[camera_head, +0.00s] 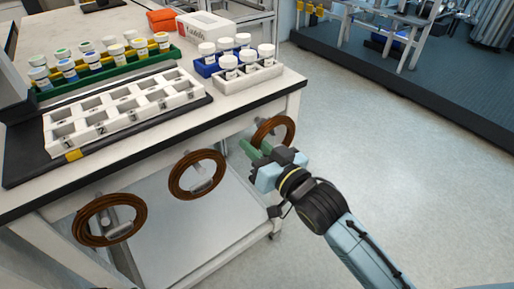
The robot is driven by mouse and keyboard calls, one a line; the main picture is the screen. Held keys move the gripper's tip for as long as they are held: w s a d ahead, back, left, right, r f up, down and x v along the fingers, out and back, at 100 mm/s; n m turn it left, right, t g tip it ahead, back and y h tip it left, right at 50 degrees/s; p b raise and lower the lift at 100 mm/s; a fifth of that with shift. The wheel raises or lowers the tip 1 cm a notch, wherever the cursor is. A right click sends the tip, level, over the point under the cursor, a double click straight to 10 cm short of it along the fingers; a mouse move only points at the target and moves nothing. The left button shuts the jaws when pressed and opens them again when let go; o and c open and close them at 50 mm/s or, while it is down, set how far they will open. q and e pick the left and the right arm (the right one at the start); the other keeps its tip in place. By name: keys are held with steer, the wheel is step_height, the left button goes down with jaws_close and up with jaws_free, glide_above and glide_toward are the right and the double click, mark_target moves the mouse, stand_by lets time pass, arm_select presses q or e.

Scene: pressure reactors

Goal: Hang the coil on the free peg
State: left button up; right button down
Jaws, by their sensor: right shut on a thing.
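Three brown coils show along the front side of the bench. The left coil (83,226) hangs around a metal peg (119,228). The middle coil (174,178) hangs around another metal peg (203,188). The right coil (291,127) is near the bench's right corner, at the fingers of my right gripper (256,150). My right gripper, with green fingers, is shut on this coil; the exact contact is partly hidden. I cannot tell whether a peg passes through this coil. My left gripper is not in view.
The bench top (240,112) carries a white numbered rack (127,117), a green rack of vials (110,69), and blue (205,69) and white (248,81) holders with white-capped jars. The floor (400,170) to the right of the bench is clear.

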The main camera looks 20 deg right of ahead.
steer(key=shift+w+a, duration=0.2)
steer(key=shift+w, duration=0.25)
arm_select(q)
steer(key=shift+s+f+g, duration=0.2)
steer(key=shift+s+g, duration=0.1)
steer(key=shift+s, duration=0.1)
arm_select(e)
steer(key=shift+w+a+f, duration=0.15)
steer(key=shift+w+f, duration=0.3)
steer(key=shift+w, duration=0.15)
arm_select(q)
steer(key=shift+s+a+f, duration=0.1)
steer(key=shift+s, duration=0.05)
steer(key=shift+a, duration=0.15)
arm_select(e)
steer(key=c, duration=1.2)
jaws_free()
steer(key=shift+s, duration=0.15)
